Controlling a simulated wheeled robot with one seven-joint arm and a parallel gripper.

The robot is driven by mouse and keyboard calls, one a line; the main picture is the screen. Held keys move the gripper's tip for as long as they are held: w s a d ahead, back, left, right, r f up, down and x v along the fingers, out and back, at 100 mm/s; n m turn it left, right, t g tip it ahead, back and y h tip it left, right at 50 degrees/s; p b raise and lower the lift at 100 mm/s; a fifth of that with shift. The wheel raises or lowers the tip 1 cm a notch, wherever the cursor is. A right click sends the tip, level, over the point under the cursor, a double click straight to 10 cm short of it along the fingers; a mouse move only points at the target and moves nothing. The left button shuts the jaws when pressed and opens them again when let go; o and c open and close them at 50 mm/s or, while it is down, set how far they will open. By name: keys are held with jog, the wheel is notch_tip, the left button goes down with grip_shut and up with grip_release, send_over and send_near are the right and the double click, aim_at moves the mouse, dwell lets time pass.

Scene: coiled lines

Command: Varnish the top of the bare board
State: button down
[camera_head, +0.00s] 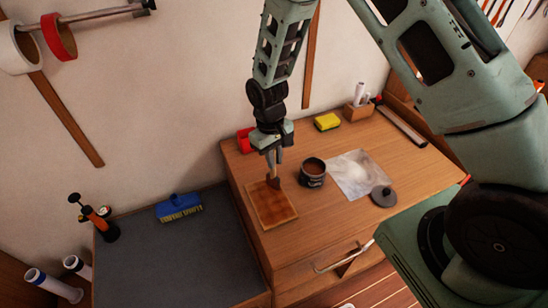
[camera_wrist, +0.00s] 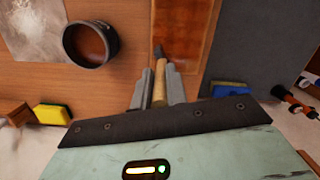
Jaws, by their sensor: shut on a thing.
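The board (camera_head: 274,212) lies flat at the left end of the wooden bench top. Its top looks amber-brown and blotchy, with a lighter rim; it also shows in the wrist view (camera_wrist: 188,32). My gripper (camera_head: 273,156) points down above the board's far part and is shut on a brush. The brush's wooden handle (camera_wrist: 160,88) stands between the fingers. Its dark bristles (camera_head: 274,183) are at the board's top, over the right far part; I cannot tell whether they touch. An open dark can (camera_head: 312,180) of brown varnish stands just right of the board, also in the wrist view (camera_wrist: 108,42).
A pale sheet (camera_head: 350,181) and a grey lid (camera_head: 383,197) lie right of the can. A yellow sponge (camera_head: 327,122) and red box (camera_head: 245,140) are at the back.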

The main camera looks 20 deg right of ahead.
jog(key=shift+r+p, duration=2.5)
jog(key=shift+r, duration=1.5)
